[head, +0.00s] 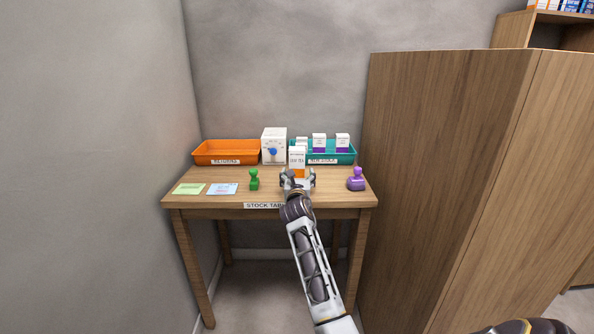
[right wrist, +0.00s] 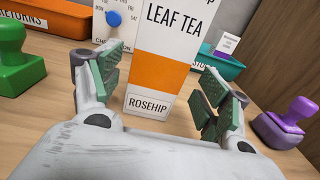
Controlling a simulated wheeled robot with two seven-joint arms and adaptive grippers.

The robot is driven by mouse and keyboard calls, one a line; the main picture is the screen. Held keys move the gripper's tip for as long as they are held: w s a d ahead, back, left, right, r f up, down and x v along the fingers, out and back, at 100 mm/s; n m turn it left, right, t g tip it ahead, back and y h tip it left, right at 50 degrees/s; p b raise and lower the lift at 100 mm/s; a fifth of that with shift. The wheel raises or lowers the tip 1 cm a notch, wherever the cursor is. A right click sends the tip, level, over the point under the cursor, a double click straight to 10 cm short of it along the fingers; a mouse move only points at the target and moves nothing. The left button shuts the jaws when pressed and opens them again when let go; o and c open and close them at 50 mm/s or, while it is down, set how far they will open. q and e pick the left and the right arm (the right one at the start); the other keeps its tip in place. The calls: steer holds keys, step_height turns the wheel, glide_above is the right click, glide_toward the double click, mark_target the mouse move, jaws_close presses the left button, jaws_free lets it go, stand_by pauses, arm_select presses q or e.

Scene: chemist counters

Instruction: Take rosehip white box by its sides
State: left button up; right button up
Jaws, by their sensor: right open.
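The rosehip white box (head: 297,157) stands upright on the stock table in the head view. It is white with an orange band, and the right wrist view shows the words "LEAF TEA" and "ROSEHIP" on the box (right wrist: 170,60). My right gripper (head: 298,178) is open in front of the box. In the right wrist view its two green-padded fingers (right wrist: 160,95) stand to the left and right of the box's lower part, with gaps between them and its sides. The box's top is cut off in that view. My left gripper is not in view.
An orange returns tray (head: 200,159), a white dial box (head: 274,138) and a teal tray (head: 345,159) with white-and-purple boxes stand behind. A green stamp (head: 254,181) is left, a purple stamp (head: 356,182) right. A wooden cabinet (head: 440,180) closes off the right side.

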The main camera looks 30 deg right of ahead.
mark_target(297, 171)
steer(key=shift+w+d+f+b, duration=0.15)
steer(key=shift+w+d+b, duration=0.1)
steer(key=shift+w, duration=0.2)
steer(key=shift+w+d+f+b, duration=0.1)
steer(key=shift+w+f+b, duration=0.1)
steer(key=shift+w, duration=0.25)
steer(key=shift+w+d+r, duration=0.1)
steer(key=shift+w+d, duration=0.1)
steer(key=shift+w, duration=0.05)
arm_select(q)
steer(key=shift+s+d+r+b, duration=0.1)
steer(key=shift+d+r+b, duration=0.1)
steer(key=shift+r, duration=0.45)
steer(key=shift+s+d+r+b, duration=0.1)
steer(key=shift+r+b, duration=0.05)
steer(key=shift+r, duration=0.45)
arm_select(e)
steer(key=shift+x, duration=0.85)
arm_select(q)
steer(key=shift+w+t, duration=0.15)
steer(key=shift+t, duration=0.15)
arm_select(e)
steer(key=shift+c, duration=0.3)
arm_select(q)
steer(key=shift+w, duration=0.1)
arm_select(e)
steer(key=c, duration=1.1)
steer(key=shift+r, duration=0.1)
